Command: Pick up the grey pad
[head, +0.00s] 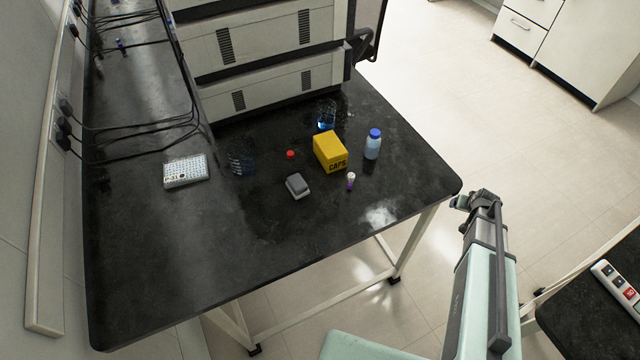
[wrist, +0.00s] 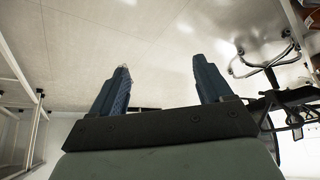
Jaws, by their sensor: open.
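The grey pad (head: 298,186) is a small dark grey block with a lighter base, lying on the black bench top in the head view, in front of the yellow box. My gripper (head: 476,200) is beyond the right edge of the bench, well to the right of the pad and apart from it. In the wrist view my gripper (wrist: 164,88) shows two blue fingers spread wide with nothing between them. The pad is not in the wrist view.
A yellow caps box (head: 328,153), a blue-capped bottle (head: 373,146), a small purple tube (head: 350,182) and a red cap (head: 291,154) stand near the pad. A white rack (head: 186,171) lies left. Stacked instruments (head: 270,88) fill the back. The front of the bench (head: 200,270) is clear.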

